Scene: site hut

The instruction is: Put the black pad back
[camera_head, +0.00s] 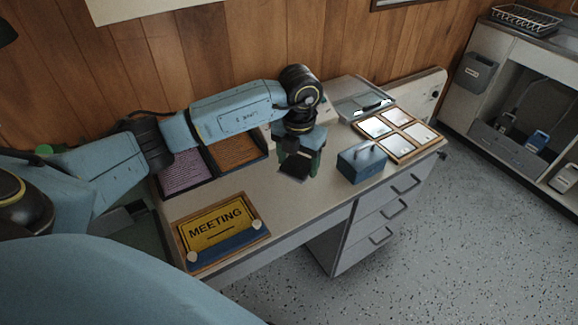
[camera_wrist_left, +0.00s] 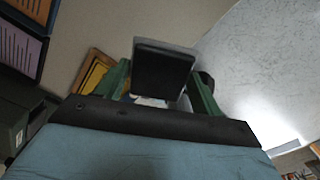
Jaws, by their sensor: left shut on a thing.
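The black pad (camera_head: 293,171) is a small dark rectangular block. My left gripper (camera_head: 300,158) is shut on it and holds it over the middle of the desk, tilted. In the left wrist view the black pad (camera_wrist_left: 163,70) sits between the two green fingers (camera_wrist_left: 160,85). A pale part shows just below the pad there; I cannot tell what it is. The pad's height above the desk is hard to judge. My right gripper is in neither view.
On the desk (camera_head: 240,190) stand a yellow MEETING sign board (camera_head: 215,218), paper trays (camera_head: 239,148), a blue box with a handle (camera_head: 361,162) and a wooden frame with several pale panels (camera_head: 421,132). The desk's front middle is clear. A sink cabinet (camera_head: 490,75) stands at right.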

